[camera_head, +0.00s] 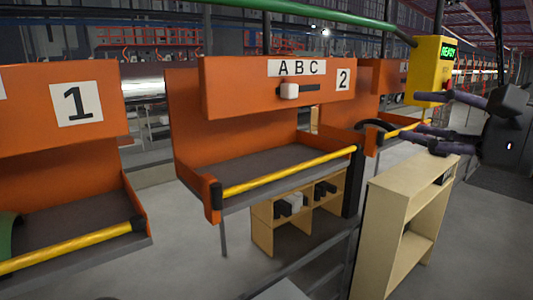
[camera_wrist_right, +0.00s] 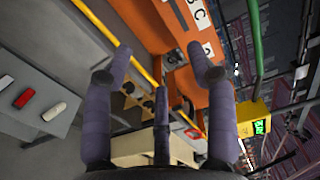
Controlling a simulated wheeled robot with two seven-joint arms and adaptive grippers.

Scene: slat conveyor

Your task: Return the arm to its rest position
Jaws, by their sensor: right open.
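My right gripper (camera_head: 418,114) is in the air at the right of the head view, with its dark body at the right edge. Its purple fingers point left, spread apart, with nothing between them. In the head view it appears close to the yellow box (camera_head: 432,72) with a green READY display, though I cannot tell the gap. In the right wrist view the open fingers (camera_wrist_right: 160,58) are seen from behind, and the yellow box (camera_wrist_right: 252,119) is to their right. My left gripper is in neither view.
Orange bay 2 (camera_head: 190,130), with a yellow bar (camera_head: 285,172), is left of the gripper. Orange bay 1 (camera_head: 20,110) holds something green (camera_head: 8,228). A pale wooden shelf (camera_head: 390,215) stands below the gripper. A green rail (camera_head: 300,15) crosses above.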

